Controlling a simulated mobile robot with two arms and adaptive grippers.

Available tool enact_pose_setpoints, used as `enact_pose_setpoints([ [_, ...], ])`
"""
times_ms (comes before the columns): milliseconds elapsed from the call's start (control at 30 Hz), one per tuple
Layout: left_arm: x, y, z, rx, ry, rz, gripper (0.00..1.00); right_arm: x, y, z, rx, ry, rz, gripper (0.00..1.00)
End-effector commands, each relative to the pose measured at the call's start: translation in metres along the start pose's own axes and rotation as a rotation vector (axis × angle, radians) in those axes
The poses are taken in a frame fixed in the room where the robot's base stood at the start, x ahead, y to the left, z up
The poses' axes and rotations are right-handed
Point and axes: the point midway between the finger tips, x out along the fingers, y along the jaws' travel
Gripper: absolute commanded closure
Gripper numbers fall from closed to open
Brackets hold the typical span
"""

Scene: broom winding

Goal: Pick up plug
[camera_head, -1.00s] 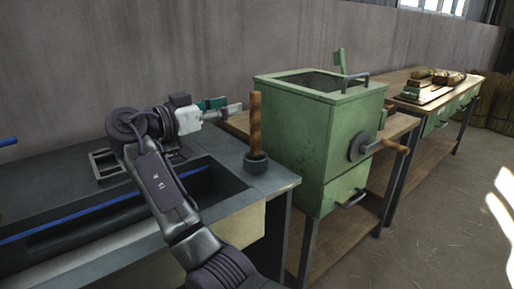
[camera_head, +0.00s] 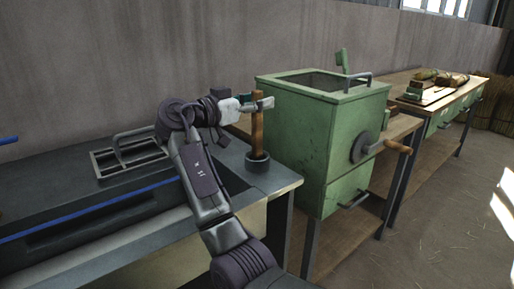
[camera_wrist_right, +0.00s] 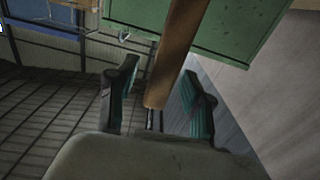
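The plug (camera_head: 257,130) is an upright brown wooden handle with its lower end in a dark round base (camera_head: 257,162), at the right end of the grey workbench. My right gripper (camera_head: 254,102) is at the upper part of the handle. In the right wrist view the handle (camera_wrist_right: 177,50) runs between the two green-padded fingers of my right gripper (camera_wrist_right: 158,100). The fingers are apart, with a gap visible on each side of the handle. The dark base is not clearly seen in the wrist view. My left gripper is not in view.
A green metal box (camera_head: 315,135) with a crank stands just right of the plug. A grey metal rack (camera_head: 128,155) lies on the workbench (camera_head: 55,180), behind a long recess with a blue edge. Another table (camera_head: 445,98) with bundles is further right.

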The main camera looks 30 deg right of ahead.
Motion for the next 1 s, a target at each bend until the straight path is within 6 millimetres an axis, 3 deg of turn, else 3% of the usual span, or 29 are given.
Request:
enact_pose_setpoints([
  [33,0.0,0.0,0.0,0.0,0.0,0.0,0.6,0.0,0.0,0.0,0.0,0.0,0.0,0.6],
  [200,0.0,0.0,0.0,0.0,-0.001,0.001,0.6,0.0,0.0,0.0,0.0,0.0,0.0,0.88],
  [300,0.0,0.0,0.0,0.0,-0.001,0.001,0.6,0.0,0.0,0.0,0.0,0.0,0.0,1.0],
  [767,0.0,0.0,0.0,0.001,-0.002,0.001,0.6,-0.001,0.0,-0.001,0.001,0.001,0.0,1.0],
  [1000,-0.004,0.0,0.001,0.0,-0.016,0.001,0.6,-0.001,0.0,-0.017,0.004,0.001,0.0,1.0],
])
